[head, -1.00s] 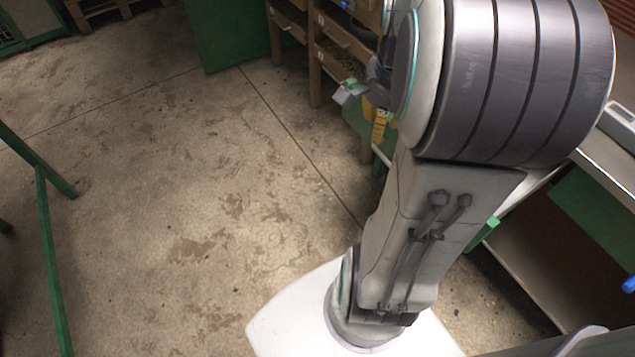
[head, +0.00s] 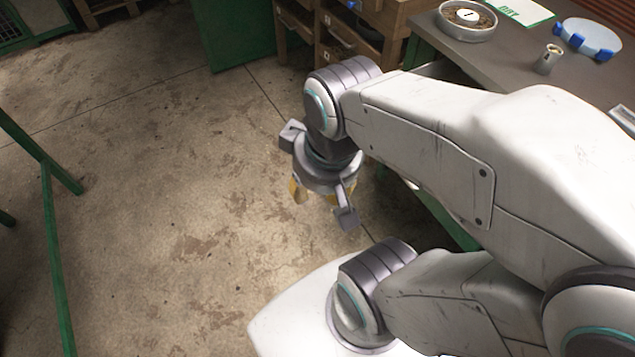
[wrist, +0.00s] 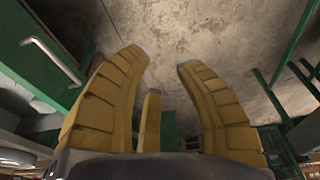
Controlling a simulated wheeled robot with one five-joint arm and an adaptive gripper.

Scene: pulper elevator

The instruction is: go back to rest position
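My gripper (head: 302,193) hangs below the bent wrist of my arm in the head view, over the concrete floor, in front of the workbench. Its fingers are partly hidden there by the wrist housing. In the wrist view my gripper (wrist: 162,62) shows yellow ribbed fingers spread apart, with nothing between them. The fingers touch nothing that I can see.
A grey-topped workbench (head: 515,60) at upper right carries a round pan (head: 467,20), a small metal cup (head: 549,58) and a white dish with blue clips (head: 590,38). Wooden drawers (head: 345,50) stand behind. A green rail (head: 52,250) is at left. The middle floor (head: 170,180) is clear.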

